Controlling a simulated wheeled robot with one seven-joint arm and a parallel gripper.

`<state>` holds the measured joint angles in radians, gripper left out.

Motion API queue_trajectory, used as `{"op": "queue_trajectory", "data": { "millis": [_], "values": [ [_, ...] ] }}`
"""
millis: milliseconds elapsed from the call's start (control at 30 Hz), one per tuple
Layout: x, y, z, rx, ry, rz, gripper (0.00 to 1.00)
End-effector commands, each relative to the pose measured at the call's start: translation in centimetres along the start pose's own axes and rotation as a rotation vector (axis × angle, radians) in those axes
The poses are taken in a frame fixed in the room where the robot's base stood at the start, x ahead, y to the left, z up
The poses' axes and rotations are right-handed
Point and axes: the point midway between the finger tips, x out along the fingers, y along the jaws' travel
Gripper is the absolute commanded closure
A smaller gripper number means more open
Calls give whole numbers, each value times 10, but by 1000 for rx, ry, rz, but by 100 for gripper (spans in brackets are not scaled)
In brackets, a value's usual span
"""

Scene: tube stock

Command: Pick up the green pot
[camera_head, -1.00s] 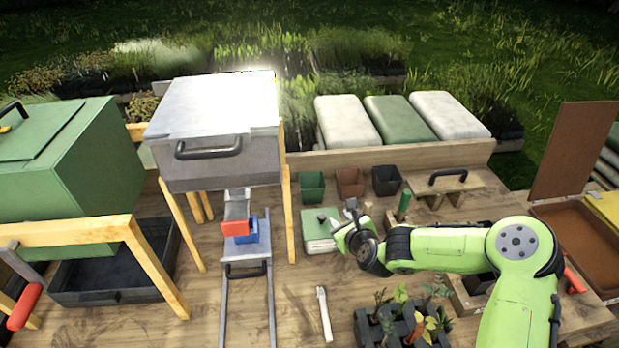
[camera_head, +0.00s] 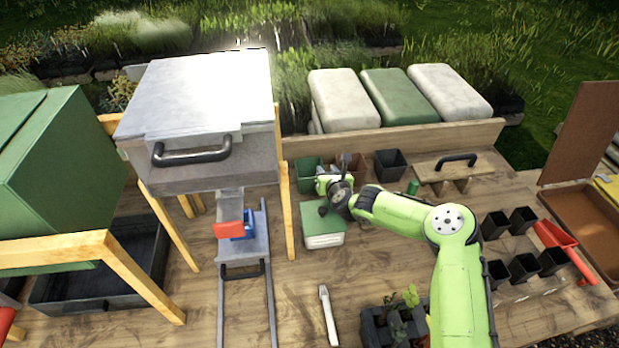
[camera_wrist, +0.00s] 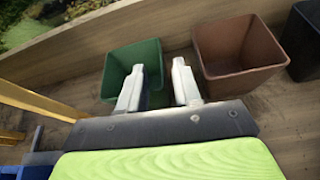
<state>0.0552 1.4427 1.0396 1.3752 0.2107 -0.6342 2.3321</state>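The green pot (camera_head: 306,174) stands upright at the back of the bench, left of the brown pot (camera_head: 352,164). My gripper (camera_head: 321,182) is at its right front side, and part of the pot is hidden behind it. In the wrist view the fingers of my gripper (camera_wrist: 158,76) are open with nothing held. The left fingertip overlaps the opening of the green pot (camera_wrist: 118,68); the right fingertip shows just right of its right wall, in the gap before the brown pot (camera_wrist: 237,48). I cannot tell whether either finger touches the pot.
A black pot (camera_head: 390,165) stands right of the brown one. A wooden ledge (camera_head: 420,134) runs behind the pots. A green-and-white box (camera_head: 323,229) sits just in front, below my gripper. The metal hopper's wooden leg (camera_head: 286,210) stands close on the left.

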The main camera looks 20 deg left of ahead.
Motion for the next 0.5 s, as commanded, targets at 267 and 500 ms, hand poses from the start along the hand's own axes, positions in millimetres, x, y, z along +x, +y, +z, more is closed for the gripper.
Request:
{"op": "queue_trajectory", "data": {
  "millis": [267,500],
  "values": [
    [34,0,2,-2,-2,-1,67],
    [54,-1,2,-2,-1,0,67]
  ]
}}
